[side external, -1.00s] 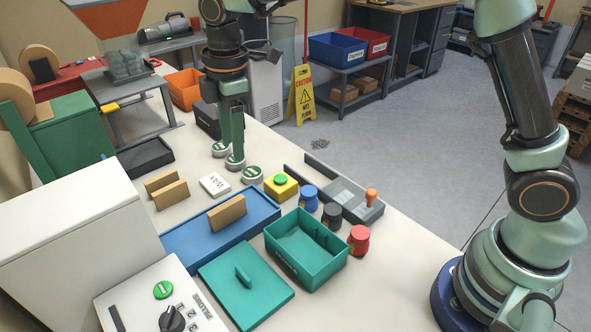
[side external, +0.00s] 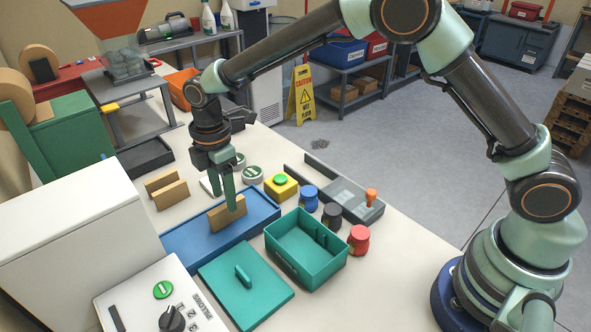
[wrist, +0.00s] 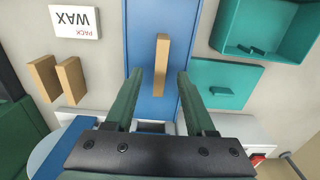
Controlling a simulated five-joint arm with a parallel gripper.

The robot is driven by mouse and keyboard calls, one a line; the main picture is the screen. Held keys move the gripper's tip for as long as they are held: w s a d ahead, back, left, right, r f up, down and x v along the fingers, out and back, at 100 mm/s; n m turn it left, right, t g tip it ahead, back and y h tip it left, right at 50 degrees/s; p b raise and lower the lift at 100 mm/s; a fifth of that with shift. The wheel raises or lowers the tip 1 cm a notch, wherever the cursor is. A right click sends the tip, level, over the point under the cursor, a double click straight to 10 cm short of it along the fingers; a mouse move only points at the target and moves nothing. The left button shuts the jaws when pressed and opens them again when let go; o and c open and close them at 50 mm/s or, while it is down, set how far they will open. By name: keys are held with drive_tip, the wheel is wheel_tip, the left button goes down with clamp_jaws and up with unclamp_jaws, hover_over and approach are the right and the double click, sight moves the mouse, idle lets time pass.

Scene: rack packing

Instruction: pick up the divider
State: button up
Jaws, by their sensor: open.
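The divider is a tan wooden block (side external: 222,217) standing upright on the blue tray (side external: 187,243). My gripper (side external: 233,203) is open at its top, with one green finger in front of its right part in the side view. In the wrist view the divider (wrist: 162,60) lies between the two spread fingers of my gripper (wrist: 158,74), with a gap on both sides. Whether the fingertips reach down beside it is hard to tell. Two similar tan blocks (side external: 170,193) stand on the table to the left.
A teal box (side external: 283,262) and a flat teal lid (side external: 235,295) with a handle lie right and in front of the tray. A yellow base with green button (side external: 281,185) and several coloured jars (side external: 358,240) stand beyond.

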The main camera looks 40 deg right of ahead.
sight(228, 213)
drive_tip(key=shift+f, duration=1.95)
clamp_jaws()
drive_tip(key=shift+r, duration=0.15)
